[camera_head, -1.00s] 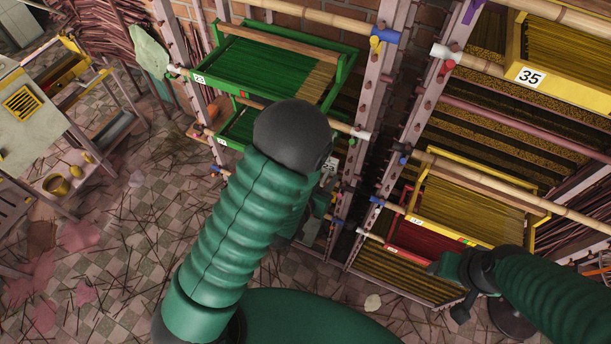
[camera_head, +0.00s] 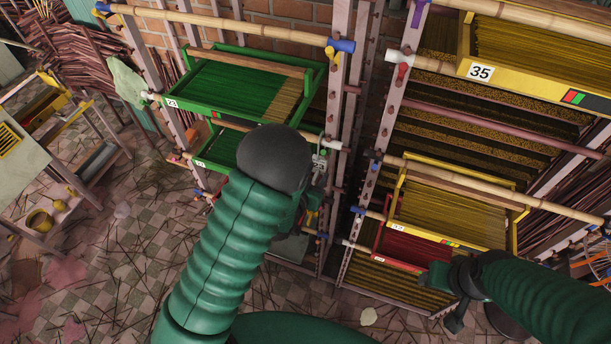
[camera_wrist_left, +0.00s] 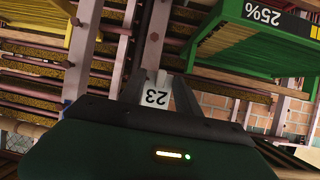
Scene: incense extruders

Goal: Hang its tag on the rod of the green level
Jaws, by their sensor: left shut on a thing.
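A white tag numbered 23 (camera_wrist_left: 157,97) shows upside down in the left wrist view, between the fingertips of my left gripper (camera_wrist_left: 160,88), which is shut on it. In the head view my left gripper (camera_head: 316,170) is mostly hidden behind my forearm, beside the rack's middle upright. The green level's tray (camera_head: 235,85) of green sticks carries a white label at its left front corner. A rod (camera_head: 235,124) runs across its front to a white end cap (camera_head: 333,145). My right gripper (camera_head: 455,300) hangs low at right; its jaws are unclear.
A second green tray (camera_head: 222,150) sits below. Rack uprights (camera_head: 340,85) with pegs stand close to my left gripper. The floor at left is mostly open.

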